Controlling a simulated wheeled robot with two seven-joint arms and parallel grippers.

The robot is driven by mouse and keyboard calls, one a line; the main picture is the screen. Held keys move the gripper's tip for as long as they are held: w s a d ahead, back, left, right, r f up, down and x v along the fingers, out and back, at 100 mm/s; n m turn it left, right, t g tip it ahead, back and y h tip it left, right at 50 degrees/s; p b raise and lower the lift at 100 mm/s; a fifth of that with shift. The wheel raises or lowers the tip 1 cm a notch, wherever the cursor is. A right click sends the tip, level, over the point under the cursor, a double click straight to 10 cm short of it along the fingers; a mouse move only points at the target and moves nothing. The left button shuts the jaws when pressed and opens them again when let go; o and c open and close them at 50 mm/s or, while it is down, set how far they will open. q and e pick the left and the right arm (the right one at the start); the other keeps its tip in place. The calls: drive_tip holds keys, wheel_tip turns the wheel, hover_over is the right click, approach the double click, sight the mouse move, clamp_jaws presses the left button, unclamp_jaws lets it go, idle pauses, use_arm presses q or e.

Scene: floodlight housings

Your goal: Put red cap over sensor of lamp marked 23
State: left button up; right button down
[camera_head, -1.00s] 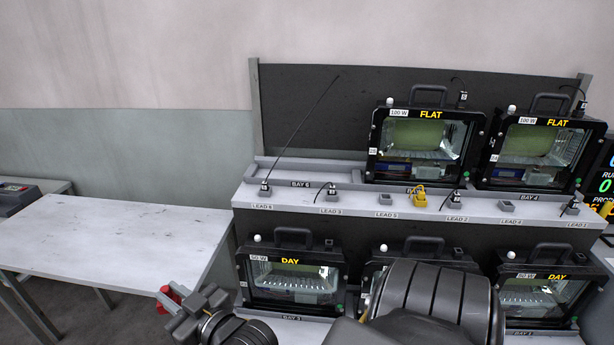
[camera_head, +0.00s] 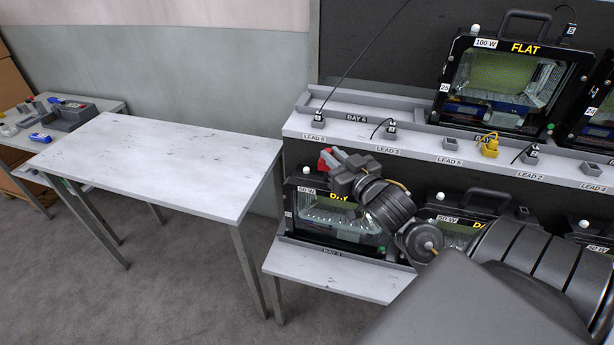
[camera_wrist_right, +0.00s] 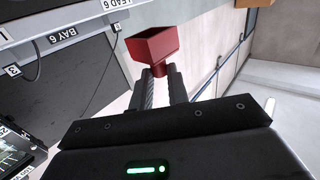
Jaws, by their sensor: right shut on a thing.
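My right gripper (camera_head: 337,160) is shut on a red cap (camera_head: 326,159). In the right wrist view the cap (camera_wrist_right: 164,45) is a flared square cup, with its narrow stem between the fingertips (camera_wrist_right: 160,83). The cap shows above the left end of the lower-left lamp (camera_head: 330,232), close to a small white dome (camera_head: 306,170) there. I cannot tell the gap between them. This lamp reads 50 W; my wrist hides part of its yellow word. Its side number is too small to read surely. The upper lamp (camera_head: 505,80) is marked 25. My left gripper is out of view.
A shelf (camera_head: 375,130) with sockets, leads and a yellow plug (camera_head: 489,146) runs above the lower lamps. A thin dark rod rises from its left end. A bare grey table (camera_head: 160,160) stands left. A side table holds a grey box (camera_head: 72,115).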

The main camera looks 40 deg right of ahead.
drive_tip(key=d+r, duration=0.2)
drive_tip(key=d, duration=0.1)
drive_tip(key=shift+h, duration=0.4)
drive_tip(key=shift+w+d+f+p, duration=0.1)
drive_tip(key=shift+w+d+f, duration=0.05)
drive_tip(key=shift+w+f, duration=1.75)
drive_tip(key=shift+w+d+f+p, duration=0.15)
drive_tip(key=shift+w+f, duration=1.2)
drive_tip(key=shift+w, duration=1.1)
drive_tip(key=shift+w+d+f+p, duration=0.1)
drive_tip(key=shift+w+d+f, duration=0.05)
drive_tip(key=shift+w+f, duration=1.75)
drive_tip(key=shift+w+f+p, duration=0.2)
drive_tip(key=shift+f+p, duration=0.05)
drive_tip(key=shift+f, duration=0.35)
drive_tip(key=shift+w+f+p, duration=0.2)
drive_tip(key=shift+f, duration=0.6)
